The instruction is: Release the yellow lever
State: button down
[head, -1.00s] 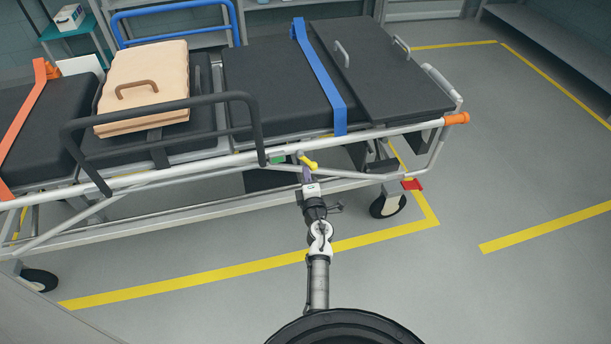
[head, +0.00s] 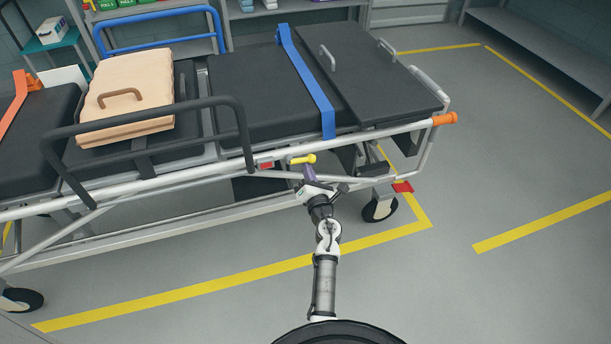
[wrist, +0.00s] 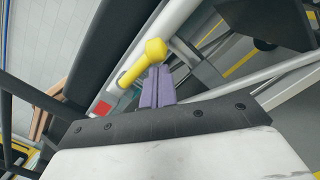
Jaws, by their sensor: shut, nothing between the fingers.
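The yellow lever (head: 302,159) sits on the side rail of the stretcher, its rounded knob end toward the right. It lies nearly level in the head view. A small red marker (head: 266,165) shows on the rail to its left. My gripper (head: 309,173) is just below the knob, its purple fingers shut together and empty. In the wrist view the fingers (wrist: 157,88) are right by the yellow lever knob (wrist: 154,50); I cannot tell whether they touch it. The red marker also shows in the wrist view (wrist: 103,108).
The stretcher's white side rail (head: 365,137) runs across above my arm. A black guard rail (head: 150,119) is to the left, and an orange end grip (head: 445,118) to the right. A wheel (head: 380,208) stands below. The floor at the right is free.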

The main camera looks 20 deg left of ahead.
jog(key=shift+w+d+r+n, duration=0.15)
jog(key=shift+d+r+n, duration=0.1)
jog(key=shift+r+n, duration=0.55)
jog(key=shift+p, duration=0.3)
jog(key=v, duration=1.4)
jog(key=shift+b, duration=0.35)
jog(key=shift+w+f, duration=0.15)
